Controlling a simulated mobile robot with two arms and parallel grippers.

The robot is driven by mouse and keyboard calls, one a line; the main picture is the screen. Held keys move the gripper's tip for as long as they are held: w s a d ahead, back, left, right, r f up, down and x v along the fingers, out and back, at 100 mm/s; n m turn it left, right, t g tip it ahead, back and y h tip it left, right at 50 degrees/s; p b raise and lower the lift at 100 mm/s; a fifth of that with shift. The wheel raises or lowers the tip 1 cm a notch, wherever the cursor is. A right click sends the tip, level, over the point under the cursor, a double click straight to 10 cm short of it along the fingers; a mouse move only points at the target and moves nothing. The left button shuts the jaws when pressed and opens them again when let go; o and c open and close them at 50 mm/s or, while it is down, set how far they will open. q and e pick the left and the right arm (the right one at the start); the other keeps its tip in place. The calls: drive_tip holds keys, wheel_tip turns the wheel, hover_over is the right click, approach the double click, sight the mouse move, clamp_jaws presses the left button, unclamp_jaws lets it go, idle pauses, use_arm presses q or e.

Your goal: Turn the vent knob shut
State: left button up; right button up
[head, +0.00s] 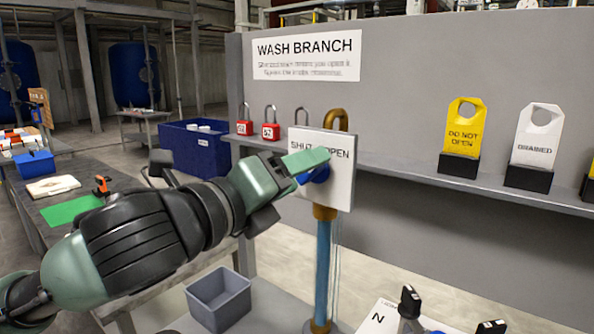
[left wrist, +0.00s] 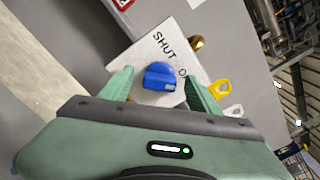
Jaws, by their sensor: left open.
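The vent knob (left wrist: 160,76) is blue and sits on a white plate (head: 340,187) marked SHUT and OPEN. The plate stands on a blue pipe (head: 323,262) with brass fittings. In the head view my left gripper (head: 305,168) is in front of the plate and covers much of the knob and lettering. In the left wrist view the open fingers of my left gripper (left wrist: 160,90) are on either side of the knob, with gaps showing. I cannot tell whether they reach its depth. The knob's pointer direction is unclear. My right gripper is out of view.
A grey panel (head: 430,80) with a shelf stands behind, carrying red padlocks (head: 270,131), a yellow DO NOT OPEN tag (head: 463,128) and a white DRAINED tag (head: 536,136). A grey bin (head: 218,297) is below my arm. Black-handled valves (head: 410,302) stand at the lower right.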

use_arm(q)
clamp_jaws()
